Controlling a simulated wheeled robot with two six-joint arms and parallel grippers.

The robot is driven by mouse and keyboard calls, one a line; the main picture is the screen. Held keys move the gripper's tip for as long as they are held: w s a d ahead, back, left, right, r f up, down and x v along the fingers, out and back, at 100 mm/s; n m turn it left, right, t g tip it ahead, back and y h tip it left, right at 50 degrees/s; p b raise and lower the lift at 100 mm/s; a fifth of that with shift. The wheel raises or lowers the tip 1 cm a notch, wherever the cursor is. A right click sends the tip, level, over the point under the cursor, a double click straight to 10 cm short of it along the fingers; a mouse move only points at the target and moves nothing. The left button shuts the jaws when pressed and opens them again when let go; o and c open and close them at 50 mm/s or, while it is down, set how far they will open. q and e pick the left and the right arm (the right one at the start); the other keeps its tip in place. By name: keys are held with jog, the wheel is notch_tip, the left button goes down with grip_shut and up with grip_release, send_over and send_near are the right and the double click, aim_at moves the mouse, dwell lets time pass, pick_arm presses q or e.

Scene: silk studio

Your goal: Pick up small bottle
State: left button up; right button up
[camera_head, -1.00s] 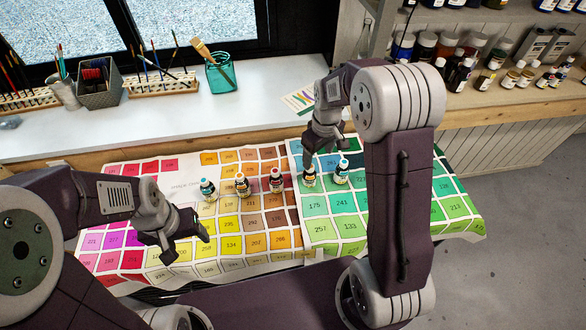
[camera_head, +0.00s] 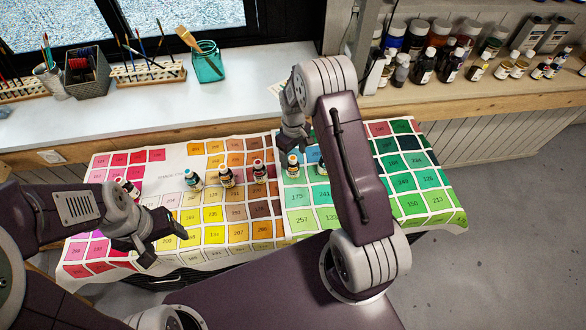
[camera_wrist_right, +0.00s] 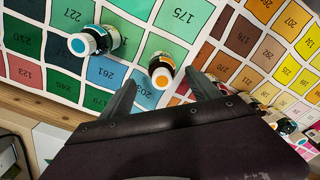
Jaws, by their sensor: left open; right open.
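Several small bottles stand in a row on the colour chart cloth. An orange-capped bottle (camera_head: 293,167) is just below my right gripper (camera_head: 296,143). In the right wrist view this bottle (camera_wrist_right: 161,71) shows ahead of the open, empty fingers (camera_wrist_right: 163,92), near the gap between them. A blue-capped bottle (camera_wrist_right: 96,40) is beside it, partly hidden behind my right arm in the head view. A teal-capped bottle (camera_head: 193,180), an orange one (camera_head: 226,177), a brown-red one (camera_head: 260,172) and a red one (camera_head: 127,187) stand to the left. My left gripper (camera_head: 170,241) is open and empty over the cloth's front.
The colour chart cloth (camera_head: 215,237) covers the table. A white sill (camera_head: 120,112) behind holds a teal jar (camera_head: 207,66), a grey basket (camera_head: 88,74) and brush racks. Shelves of paint bottles (camera_head: 450,66) stand at the back right. Open floor lies at right.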

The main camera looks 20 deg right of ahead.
aim_at(293, 163)
notch_tip(293, 163, down, 4)
jog(key=shift+s+a+f+p, duration=0.1)
jog(key=shift+a+p, duration=0.05)
jog(key=shift+p, duration=0.4)
jog(key=shift+f, duration=0.55)
jog(key=shift+r, duration=0.1)
grip_shut()
jog(key=shift+r, duration=0.1)
jog(key=shift+r, duration=0.35)
notch_tip(293, 163, up, 3)
jog(key=shift+f+b, duration=0.1)
jog(key=shift+b, duration=0.35)
jog(key=s+d+r+b, duration=0.1)
jog(key=s+d+r, duration=0.1)
jog(key=s+r, duration=0.5)
jog(key=s, duration=0.4)
jog(key=shift+s+d+r, duration=0.15)
jog(key=shift+s+d, duration=0.05)
